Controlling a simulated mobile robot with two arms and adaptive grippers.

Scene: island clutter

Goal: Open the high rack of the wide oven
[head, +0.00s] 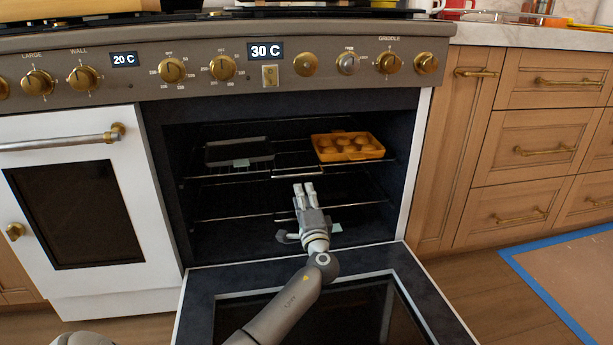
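The wide oven (452,60) stands with its door (200,305) folded down in front of its dark cavity. The high rack (297,174) is a wire rack inside, with a raised bar at its front middle. It bears a dark tray (240,152) at left and an orange muffin pan (347,147) at right. My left gripper (304,187) reaches up over the door, its fingertips just below the front bar of the high rack. Its two fingers are close together with nothing visible between them; contact with the rack cannot be told. My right gripper is not in view.
A low rack (233,217) sits below, partly behind my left gripper. The narrow oven door (140,190) at left is shut. Wooden drawers (540,150) stand at right. The floor (495,270) beside the lowered door is clear, with blue tape (545,297) farther right.

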